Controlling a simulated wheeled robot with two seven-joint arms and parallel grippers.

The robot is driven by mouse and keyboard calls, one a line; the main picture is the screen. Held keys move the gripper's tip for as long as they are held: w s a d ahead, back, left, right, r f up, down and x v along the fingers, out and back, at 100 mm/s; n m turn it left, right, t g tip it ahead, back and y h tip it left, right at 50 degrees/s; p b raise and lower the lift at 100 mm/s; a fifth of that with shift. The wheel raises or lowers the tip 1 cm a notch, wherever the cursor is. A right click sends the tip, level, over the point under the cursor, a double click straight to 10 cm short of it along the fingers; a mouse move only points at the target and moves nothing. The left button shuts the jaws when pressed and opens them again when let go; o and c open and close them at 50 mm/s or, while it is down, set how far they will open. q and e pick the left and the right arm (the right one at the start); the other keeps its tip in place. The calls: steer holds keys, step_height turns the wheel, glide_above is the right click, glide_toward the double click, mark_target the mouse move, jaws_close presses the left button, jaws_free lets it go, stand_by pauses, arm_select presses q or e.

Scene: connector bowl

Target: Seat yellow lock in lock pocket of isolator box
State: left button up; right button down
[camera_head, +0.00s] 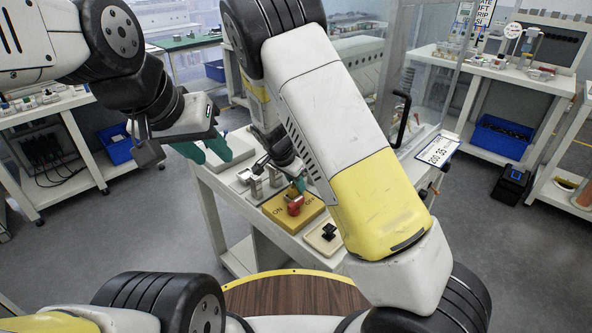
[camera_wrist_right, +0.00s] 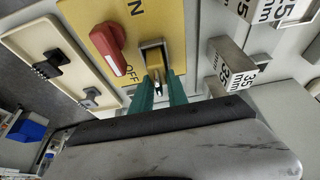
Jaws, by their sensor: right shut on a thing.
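The yellow isolator box (camera_head: 275,212) lies on the bench with ON and OFF lettering and a red handle (camera_head: 294,206). The right wrist view shows its yellow face (camera_wrist_right: 182,12) and the red handle (camera_wrist_right: 110,48). My right gripper (camera_wrist_right: 158,88) is shut on the yellow lock (camera_wrist_right: 155,65), which is at a grey-edged feature on the box beside the handle. I cannot tell how deep the lock sits; the fingers hide its lower part. In the head view my right arm partly covers this gripper. My left gripper (camera_head: 212,154) is empty, with its teal fingers apart, left of the bench.
A beige plate with a black switch (camera_head: 328,231) lies right of the box. A clear panel and black handle (camera_head: 402,118) rise at the bench's right.

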steer(key=c, duration=1.3)
jaws_free()
steer(key=shift+f, duration=0.15)
steer(key=v, duration=1.2)
steer(key=s+d+r+n+t+y, duration=0.1)
steer(key=s+d+r+n, duration=0.3)
steer(key=s+d+r, duration=0.4)
steer(key=s+d+r+n+t+y, duration=0.2)
steer(key=s+d+r+n+y, duration=0.2)
steer(key=s+d+r, duration=0.4)
steer(key=shift+s+d+r+n, duration=0.3)
steer(key=shift+s+r+n, duration=0.6)
steer(key=shift+s, duration=3)
steer(key=shift+r, duration=0.2)
